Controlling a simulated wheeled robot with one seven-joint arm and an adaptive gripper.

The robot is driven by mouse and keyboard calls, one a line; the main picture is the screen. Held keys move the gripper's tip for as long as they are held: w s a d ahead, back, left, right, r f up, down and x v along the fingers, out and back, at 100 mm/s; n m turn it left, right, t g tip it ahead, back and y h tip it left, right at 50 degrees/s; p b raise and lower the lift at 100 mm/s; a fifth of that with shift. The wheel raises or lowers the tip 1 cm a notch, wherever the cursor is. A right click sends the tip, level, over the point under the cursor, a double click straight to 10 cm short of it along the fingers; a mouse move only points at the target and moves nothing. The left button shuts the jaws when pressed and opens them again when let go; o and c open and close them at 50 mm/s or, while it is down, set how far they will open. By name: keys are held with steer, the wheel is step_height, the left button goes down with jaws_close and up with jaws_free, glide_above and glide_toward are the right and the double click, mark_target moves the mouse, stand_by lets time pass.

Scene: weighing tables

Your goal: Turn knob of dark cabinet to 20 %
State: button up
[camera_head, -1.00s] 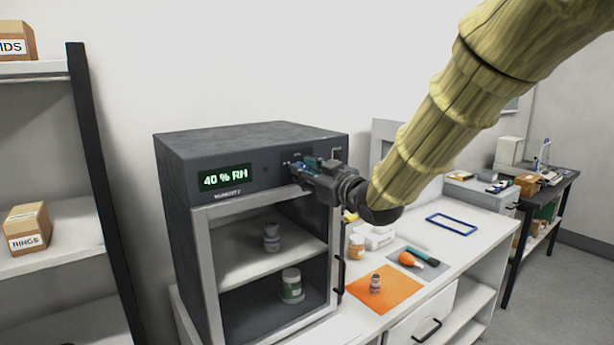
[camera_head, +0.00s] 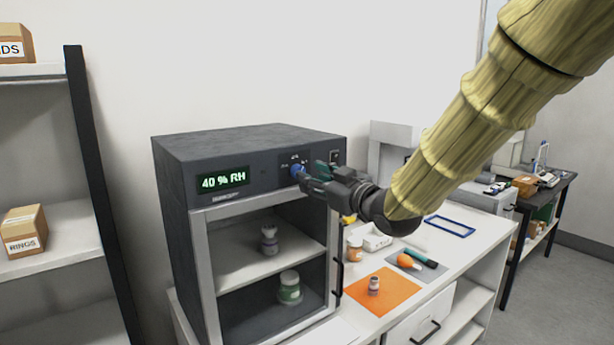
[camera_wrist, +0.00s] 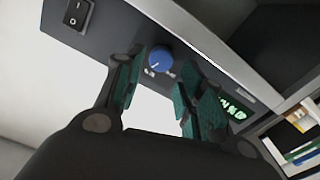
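The dark cabinet (camera_head: 175,165) stands on the white bench with its display (camera_head: 222,180) reading 40 % RH. Its blue knob (camera_head: 297,170) sits on the upper front panel, right of the display; the knob also shows in the wrist view (camera_wrist: 160,59), with a pale pointer mark. My gripper (camera_head: 310,176) is just in front of the panel, close to the knob. In the wrist view the gripper's two green-padded fingers (camera_wrist: 160,88) are spread apart with nothing between the pads. The knob appears beyond the gap between them, and I cannot tell whether a finger touches it.
A rocker switch (camera_wrist: 77,14) is on the panel near the knob. Jars stand behind the cabinet's framed door, which has a black handle (camera_head: 339,275). An orange mat (camera_head: 395,291) with a small bottle lies on the bench at right. A shelf rack (camera_head: 95,180) stands at left.

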steer(key=v, duration=0.8)
